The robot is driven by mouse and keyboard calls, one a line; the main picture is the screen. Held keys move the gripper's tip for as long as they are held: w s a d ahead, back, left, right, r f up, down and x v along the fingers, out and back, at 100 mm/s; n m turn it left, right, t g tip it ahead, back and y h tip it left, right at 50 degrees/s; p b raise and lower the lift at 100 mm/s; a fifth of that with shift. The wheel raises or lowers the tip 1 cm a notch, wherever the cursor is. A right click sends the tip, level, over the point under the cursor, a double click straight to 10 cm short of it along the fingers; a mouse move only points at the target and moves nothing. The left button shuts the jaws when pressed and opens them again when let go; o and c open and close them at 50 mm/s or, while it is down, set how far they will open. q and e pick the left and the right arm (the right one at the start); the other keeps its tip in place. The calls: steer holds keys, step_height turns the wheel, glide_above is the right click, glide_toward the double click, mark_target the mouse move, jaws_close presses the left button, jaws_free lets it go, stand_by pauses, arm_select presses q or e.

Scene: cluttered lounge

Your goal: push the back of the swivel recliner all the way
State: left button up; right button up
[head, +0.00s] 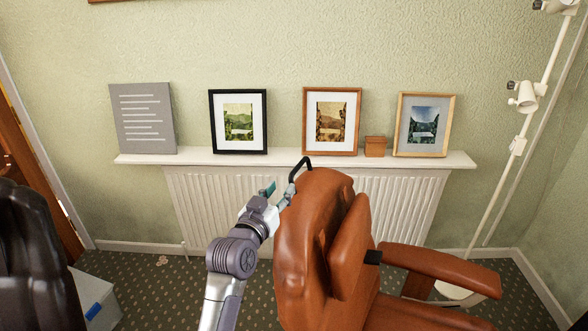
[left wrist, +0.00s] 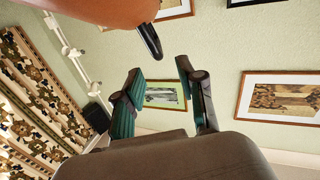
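The swivel recliner (head: 305,245) is brown leather and stands at the lower middle right of the head view. Its back is seen from the side and top and looks roughly upright. A bent black bar (head: 300,165) sticks out at the top of the back, toward my gripper. My left gripper (head: 278,191) is beside the upper left of the back. In the left wrist view its teal-padded fingers (left wrist: 163,78) are apart with nothing between them. The recliner's brown edge (left wrist: 110,12) and the black bar's end (left wrist: 150,40) lie just beyond the fingertips. Contact cannot be told. My right gripper is out of view.
A white radiator shelf (head: 285,159) with several framed pictures stands behind the recliner. A dark leather seat (head: 35,265) and a pale box (head: 95,300) are at left. A white floor lamp (head: 520,140) stands at right. Patterned carpet is open left of the recliner.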

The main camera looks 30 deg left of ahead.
mark_target(294, 171)
arm_select(q)
steer(key=w, duration=0.2)
steer(key=w+p, duration=0.1)
steer(key=w, duration=0.5)
steer(key=shift+w+a, duration=0.1)
steer(key=shift+a, duration=0.3)
steer(key=shift+w+a+p, duration=0.1)
steer(key=shift+w+p, duration=0.2)
steer(key=shift+w, duration=0.4)
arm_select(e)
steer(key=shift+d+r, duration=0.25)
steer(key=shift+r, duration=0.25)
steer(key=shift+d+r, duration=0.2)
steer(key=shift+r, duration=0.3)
